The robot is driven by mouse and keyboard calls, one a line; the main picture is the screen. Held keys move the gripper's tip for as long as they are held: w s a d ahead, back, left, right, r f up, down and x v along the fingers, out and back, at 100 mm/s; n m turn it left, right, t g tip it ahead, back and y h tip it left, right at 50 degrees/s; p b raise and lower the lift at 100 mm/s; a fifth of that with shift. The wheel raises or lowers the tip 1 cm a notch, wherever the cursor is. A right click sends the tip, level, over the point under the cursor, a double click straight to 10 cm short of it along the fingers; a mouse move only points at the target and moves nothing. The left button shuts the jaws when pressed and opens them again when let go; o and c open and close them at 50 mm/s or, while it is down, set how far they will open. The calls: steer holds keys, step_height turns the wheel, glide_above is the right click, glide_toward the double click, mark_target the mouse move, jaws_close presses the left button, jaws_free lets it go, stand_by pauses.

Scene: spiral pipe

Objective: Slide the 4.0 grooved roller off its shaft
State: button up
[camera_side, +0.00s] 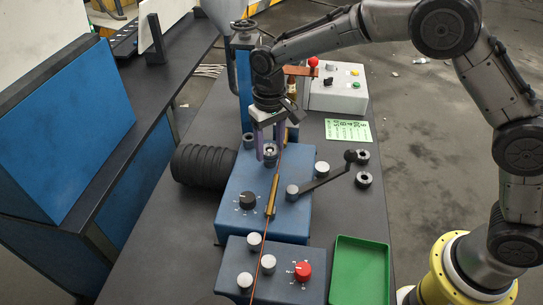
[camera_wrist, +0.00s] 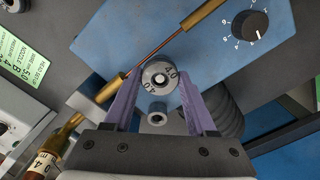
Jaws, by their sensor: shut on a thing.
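In the side view the roller (camera_side: 270,150) is at the back of the blue machine housing (camera_side: 240,190), under my gripper (camera_side: 264,152). The fingers point down at it. The shaft is hidden by the roller, so I cannot tell how far the roller is along it.
A thin copper wire with brass guides (camera_side: 272,195) runs past the roller. A black crank lever (camera_side: 325,175), loose rollers (camera_side: 363,180), a black corrugated hose (camera_side: 205,165) and a control box (camera_side: 338,88) are nearby. An empty green tray (camera_side: 359,270) lies at front right.

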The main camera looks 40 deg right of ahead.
steer(key=shift+r, duration=2.45)
